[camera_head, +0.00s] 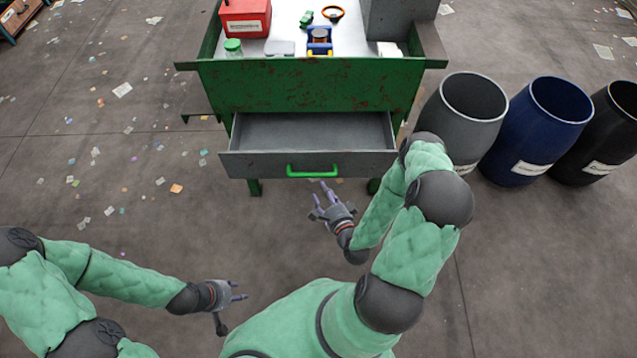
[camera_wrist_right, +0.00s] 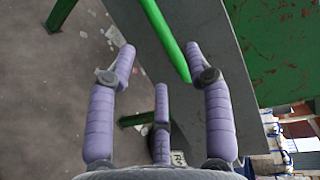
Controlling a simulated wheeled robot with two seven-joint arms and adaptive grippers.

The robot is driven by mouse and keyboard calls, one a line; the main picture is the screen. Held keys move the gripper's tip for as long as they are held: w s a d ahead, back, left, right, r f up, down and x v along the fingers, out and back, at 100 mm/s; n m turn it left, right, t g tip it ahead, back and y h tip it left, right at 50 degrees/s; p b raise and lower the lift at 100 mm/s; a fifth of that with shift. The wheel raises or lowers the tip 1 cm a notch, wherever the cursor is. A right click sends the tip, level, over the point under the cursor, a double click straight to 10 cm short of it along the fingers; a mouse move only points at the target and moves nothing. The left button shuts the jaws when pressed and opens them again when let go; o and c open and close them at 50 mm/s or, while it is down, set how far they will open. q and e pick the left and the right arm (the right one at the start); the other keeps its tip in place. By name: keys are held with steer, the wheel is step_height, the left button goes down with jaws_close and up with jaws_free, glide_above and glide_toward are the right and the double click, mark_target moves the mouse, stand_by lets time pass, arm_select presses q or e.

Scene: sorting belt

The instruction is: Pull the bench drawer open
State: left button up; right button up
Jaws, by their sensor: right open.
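The grey bench drawer (camera_head: 240,165) stands pulled out from the green bench (camera_head: 300,85), and its inside looks empty. Its green bar handle (camera_head: 313,171) is on the front face. My right gripper (camera_head: 327,192) is open just in front of the drawer, a little below the handle in the head view. In the right wrist view the green handle (camera_wrist_right: 166,38) runs between the spread purple fingers of the gripper (camera_wrist_right: 160,70), and they do not close on it. My left gripper (camera_head: 238,291) is at the lower left, far from the drawer; its fingers are too small to judge.
On the bench top are a red box (camera_head: 245,18), a green-lidded jar (camera_head: 233,47) and several small items. Grey (camera_head: 455,125), blue (camera_head: 535,130) and black (camera_head: 603,130) barrels stand to the right. Paper scraps litter the floor at left, which is otherwise free.

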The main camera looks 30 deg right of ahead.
steer(key=v, duration=0.3)
steer(key=shift+s, duration=0.1)
stand_by(0.5)
steer(key=w+a+f+n+g+y, duration=0.2)
steer(key=a+f+n+g+y, duration=0.4)
steer(key=a+n, duration=0.4)
steer(key=s+a+n+g, duration=0.8)
steer(key=s+a+g, duration=0.1)
steer(key=s, duration=0.1)
steer(key=shift+s+r, duration=0.25)
steer(key=shift+s, duration=0.1)
